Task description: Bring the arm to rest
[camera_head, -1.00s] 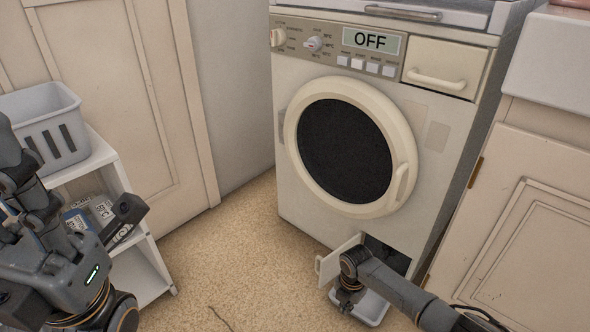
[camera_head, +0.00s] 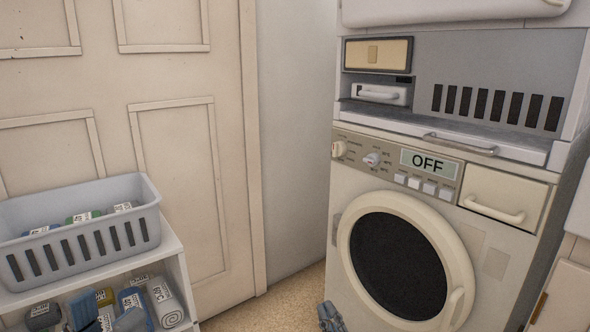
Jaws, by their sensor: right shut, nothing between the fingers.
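The tip of my right gripper (camera_head: 331,318) shows at the bottom edge, in front of the washing machine's lower left side. It is small and cut off by the frame. It is shut with nothing between its fingers. The rest of my right arm is out of view. My left gripper and arm are not in view.
A white shelf (camera_head: 176,248) at the left bears a grey basket (camera_head: 80,240) with rolled clothes; more rolls lie below. Floor (camera_head: 275,300) shows between them.

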